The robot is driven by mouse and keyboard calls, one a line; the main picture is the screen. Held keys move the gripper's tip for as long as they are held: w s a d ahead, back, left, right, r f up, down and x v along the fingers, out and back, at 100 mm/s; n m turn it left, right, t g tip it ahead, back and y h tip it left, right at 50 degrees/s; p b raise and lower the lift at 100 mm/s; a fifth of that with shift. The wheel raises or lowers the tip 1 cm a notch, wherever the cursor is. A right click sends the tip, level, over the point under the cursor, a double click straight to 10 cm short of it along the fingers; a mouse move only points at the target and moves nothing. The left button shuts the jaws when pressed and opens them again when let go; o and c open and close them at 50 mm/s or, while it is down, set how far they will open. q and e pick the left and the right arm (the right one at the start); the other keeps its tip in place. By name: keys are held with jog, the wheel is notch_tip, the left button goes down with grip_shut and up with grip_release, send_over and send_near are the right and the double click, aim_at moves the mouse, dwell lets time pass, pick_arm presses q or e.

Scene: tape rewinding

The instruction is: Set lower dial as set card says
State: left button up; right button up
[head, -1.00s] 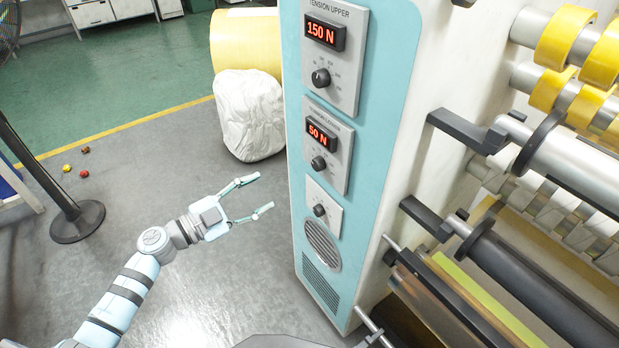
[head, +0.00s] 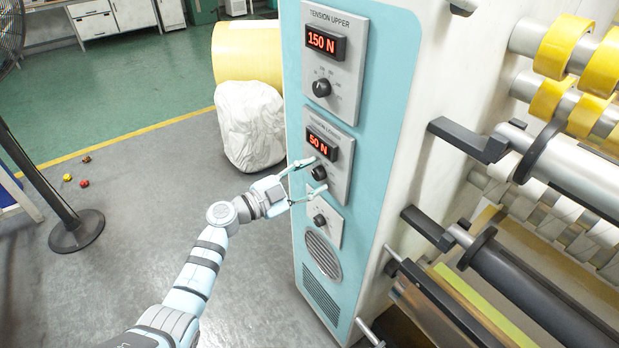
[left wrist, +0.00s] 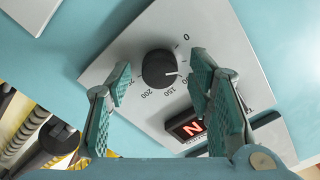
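The lower dial (head: 319,173) is a black knob on a grey plate (head: 340,180) on the blue machine front. The lower display (head: 321,142) above it reads 50 N. My left gripper (head: 314,176) is open in front of this plate, one fingertip above the knob and one below. In the left wrist view the knob (left wrist: 160,69) appears between the two open fingers, with a gap on each side. Its white mark points right and slightly down; 0, 150 and 200 show, other numbers are hidden by a finger. No set card is recognisable. My right gripper is out of view.
The upper dial (head: 321,88) with its 150 N display (head: 326,42) is above. A smaller knob (head: 320,219) and a round grille (head: 323,254) are below. A white covered bundle (head: 249,125) stands left of the machine. Rollers (head: 565,160) project at right.

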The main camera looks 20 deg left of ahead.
pick_arm(q)
grip_shut()
jog(key=shift+m, duration=0.4)
jog(key=m, duration=0.2)
jog(key=shift+m, duration=2.5)
jog(key=shift+o, duration=0.8)
grip_release()
